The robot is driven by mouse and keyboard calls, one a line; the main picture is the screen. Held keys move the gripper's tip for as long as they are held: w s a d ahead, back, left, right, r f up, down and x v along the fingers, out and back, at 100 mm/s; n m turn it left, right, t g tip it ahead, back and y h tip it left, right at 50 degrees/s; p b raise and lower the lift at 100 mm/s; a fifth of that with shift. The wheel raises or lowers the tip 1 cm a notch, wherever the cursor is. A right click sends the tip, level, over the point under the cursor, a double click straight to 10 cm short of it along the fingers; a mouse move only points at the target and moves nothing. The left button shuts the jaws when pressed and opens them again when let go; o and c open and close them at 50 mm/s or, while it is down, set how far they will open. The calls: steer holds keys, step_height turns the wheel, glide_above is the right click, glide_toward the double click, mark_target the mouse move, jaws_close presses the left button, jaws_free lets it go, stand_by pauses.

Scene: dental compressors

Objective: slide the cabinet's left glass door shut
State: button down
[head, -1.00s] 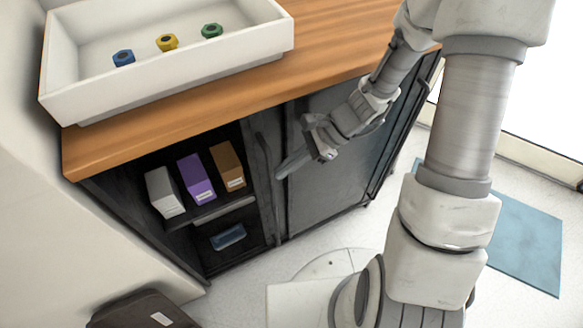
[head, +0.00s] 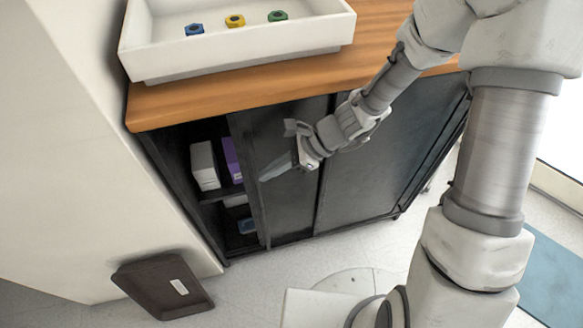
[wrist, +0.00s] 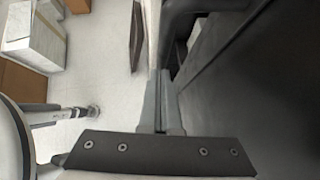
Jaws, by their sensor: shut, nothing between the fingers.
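The dark cabinet (head: 385,165) stands under a wooden counter. Its left glass door (head: 290,205) covers part of the left half, and a gap at the far left shows a white box (head: 204,165) and a purple box (head: 232,160) on the shelf. My gripper (head: 268,178) is shut and empty, its fingertips at the door's left edge, by the upright handle. In the wrist view my gripper's fingers (wrist: 160,100) are together beside the dark door panel (wrist: 255,95). I cannot tell if they touch the door.
A white tray (head: 240,58) with a blue nut (head: 194,30), a yellow nut (head: 235,21) and a green nut (head: 278,16) sits on the wooden counter (head: 250,94). The floor before the cabinet is mostly clear.

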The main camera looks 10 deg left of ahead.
steer(key=s+a+b, duration=0.1)
steer(key=s+a, duration=0.1)
steer(key=a, duration=0.5)
steer(key=s+a+b, duration=0.2)
steer(key=s+a, duration=0.1)
steer(key=a, duration=0.3)
steer(key=shift+s+a, duration=0.35)
steer(key=shift+a, duration=0.05)
steer(key=shift+r, duration=0.15)
steer(key=p+v, duration=0.7)
steer(key=v, duration=1)
steer(key=shift+d+p, duration=0.35)
steer(key=shift+d, duration=0.1)
steer(key=shift+w, duration=0.1)
